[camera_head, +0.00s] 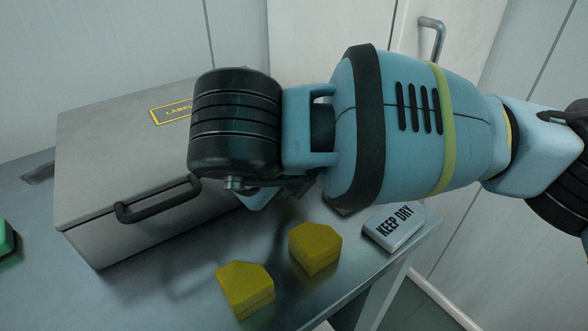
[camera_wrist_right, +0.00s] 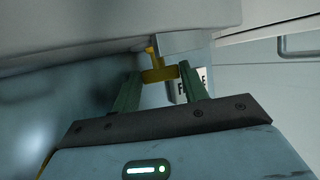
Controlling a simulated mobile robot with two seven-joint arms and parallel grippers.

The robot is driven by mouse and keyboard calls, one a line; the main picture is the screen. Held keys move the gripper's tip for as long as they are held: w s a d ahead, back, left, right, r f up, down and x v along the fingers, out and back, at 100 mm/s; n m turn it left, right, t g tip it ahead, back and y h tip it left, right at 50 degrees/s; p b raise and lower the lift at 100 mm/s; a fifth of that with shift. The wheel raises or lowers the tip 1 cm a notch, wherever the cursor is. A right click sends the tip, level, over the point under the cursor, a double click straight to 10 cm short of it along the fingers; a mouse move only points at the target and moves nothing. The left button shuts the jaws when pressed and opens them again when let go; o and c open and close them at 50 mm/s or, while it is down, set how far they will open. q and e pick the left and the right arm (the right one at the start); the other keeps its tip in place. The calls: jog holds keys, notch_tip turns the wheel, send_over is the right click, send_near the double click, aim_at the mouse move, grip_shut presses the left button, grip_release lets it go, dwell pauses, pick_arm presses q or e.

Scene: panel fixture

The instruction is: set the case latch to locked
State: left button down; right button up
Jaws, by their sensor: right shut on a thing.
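The grey case (camera_head: 130,140) sits on the metal bench, with a dark handle (camera_head: 158,200) on its front and a yellow-edged label on its lid. The yellow latch (camera_wrist_right: 158,72), a T-shaped piece beneath a grey block on the case, shows in the right wrist view. My right gripper (camera_wrist_right: 160,80) has its two green fingers on either side of the latch's crossbar and is shut on it. In the head view my right arm hides the latch and the fingers. The latch's locked marking is not visible. My left gripper is not in view.
Two yellow blocks (camera_head: 246,288) (camera_head: 315,247) lie in front of the case. A white "KEEP DRY" block (camera_head: 394,228) lies near the bench's right edge. A green object (camera_head: 6,238) is cut off at the left. A cabinet door handle (camera_head: 432,38) is behind.

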dwell(0.4)
jog(key=o, duration=1)
jog(key=shift+p+v, duration=0.7)
jog(key=shift+v, duration=3.25)
jog(key=shift+f, duration=0.1)
